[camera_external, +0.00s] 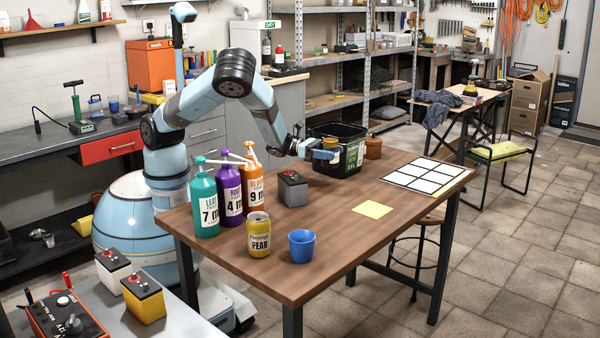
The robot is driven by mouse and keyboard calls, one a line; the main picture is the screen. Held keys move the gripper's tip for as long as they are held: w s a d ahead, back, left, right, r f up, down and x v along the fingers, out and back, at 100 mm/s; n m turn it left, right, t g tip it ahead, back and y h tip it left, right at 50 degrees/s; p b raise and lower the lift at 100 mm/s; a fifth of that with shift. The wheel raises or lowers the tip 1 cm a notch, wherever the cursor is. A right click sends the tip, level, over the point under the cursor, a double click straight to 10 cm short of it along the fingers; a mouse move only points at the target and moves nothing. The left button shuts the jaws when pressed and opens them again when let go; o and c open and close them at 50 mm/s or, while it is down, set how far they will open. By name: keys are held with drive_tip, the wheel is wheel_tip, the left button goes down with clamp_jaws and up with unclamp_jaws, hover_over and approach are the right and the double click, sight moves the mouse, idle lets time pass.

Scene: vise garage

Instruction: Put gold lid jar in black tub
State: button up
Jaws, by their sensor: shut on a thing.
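My gripper (325,153) reaches in from the left at the far side of the wooden table. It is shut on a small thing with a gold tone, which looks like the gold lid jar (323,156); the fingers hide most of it. The black tub (352,160) stands upright on the table, with a label on its right side. The gripper and the held jar are in front of the tub's near left wall in this view. I cannot tell whether they touch it, or how high they are above the table.
A brown canister (373,148) stands right of the tub. A grey box with a red knob (293,189), three pump bottles (229,190), a pear can (259,235) and a blue cup (302,246) stand nearer. A yellow sheet (372,209) and white grid (425,177) lie flat.

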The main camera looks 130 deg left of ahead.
drive_tip(key=shift+f, duration=4.25)
drive_tip(key=o, duration=1.1)
drive_tip(key=shift+o, duration=0.2)
drive_tip(key=v, duration=0.7)
drive_tip(key=shift+s+r, duration=0.1)
drive_tip(key=shift+s, duration=0.15)
drive_tip(key=shift+s+d+f, duration=0.1)
drive_tip(key=shift+s+f, duration=0.1)
drive_tip(key=shift+s, duration=0.35)
drive_tip(key=shift+s+d+r, duration=0.15)
drive_tip(key=shift+s+d, duration=0.05)
drive_tip(key=shift+s, duration=0.3)
drive_tip(key=shift+v, duration=1.15)
